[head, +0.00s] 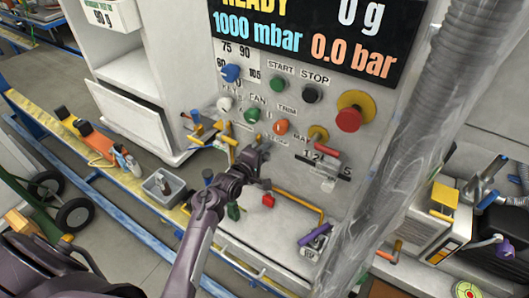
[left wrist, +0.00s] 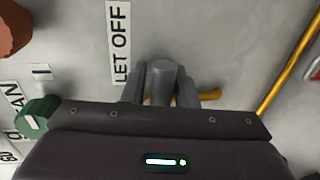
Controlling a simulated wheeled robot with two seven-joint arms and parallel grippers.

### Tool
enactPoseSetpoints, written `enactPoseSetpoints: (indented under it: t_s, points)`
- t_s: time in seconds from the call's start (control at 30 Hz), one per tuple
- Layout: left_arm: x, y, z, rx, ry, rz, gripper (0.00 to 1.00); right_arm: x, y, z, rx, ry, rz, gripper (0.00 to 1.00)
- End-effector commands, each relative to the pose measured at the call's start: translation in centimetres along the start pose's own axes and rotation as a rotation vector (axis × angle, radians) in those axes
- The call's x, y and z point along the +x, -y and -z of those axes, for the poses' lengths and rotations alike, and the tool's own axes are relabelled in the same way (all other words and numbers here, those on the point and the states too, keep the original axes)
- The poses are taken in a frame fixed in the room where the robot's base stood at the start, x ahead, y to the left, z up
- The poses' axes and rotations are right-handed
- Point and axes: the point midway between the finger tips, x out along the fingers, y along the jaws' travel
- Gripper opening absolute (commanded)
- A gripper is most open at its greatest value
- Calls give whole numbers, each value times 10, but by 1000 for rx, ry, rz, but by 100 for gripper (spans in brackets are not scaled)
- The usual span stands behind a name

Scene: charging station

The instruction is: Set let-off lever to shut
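The LET OFF label (left wrist: 118,45) is on the grey panel in the left wrist view. Right of its lower end a grey round stub (left wrist: 163,80) sticks out, with yellow parts showing beside it; it appears to belong to the let-off lever. My left gripper (left wrist: 160,97) has its two grey fingers apart, one on each side of the stub. A small gap seems to show at the left finger; contact is unclear. In the head view my left gripper (head: 262,158) is at the lower panel and hides most of the lever. My right gripper is not in view.
A green knob (left wrist: 38,117) is left of the gripper. A yellow pipe (left wrist: 290,75) runs at the right. The panel holds a red mushroom button (head: 349,119), an orange knob (head: 281,127) and a red-handled lever (head: 326,151). A grey hose (head: 440,100) hangs at the right.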

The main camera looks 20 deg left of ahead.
Motion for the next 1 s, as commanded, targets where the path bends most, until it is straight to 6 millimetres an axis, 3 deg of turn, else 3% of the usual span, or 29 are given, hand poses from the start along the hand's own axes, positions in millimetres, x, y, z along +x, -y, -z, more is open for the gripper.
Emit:
enactPoseSetpoints:
  t_s: [0.53,1.0]
  points:
    - [-70,2,0,-1,-1,0,26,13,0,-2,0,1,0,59]
    - [-77,0,0,-1,0,-1,26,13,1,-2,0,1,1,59]
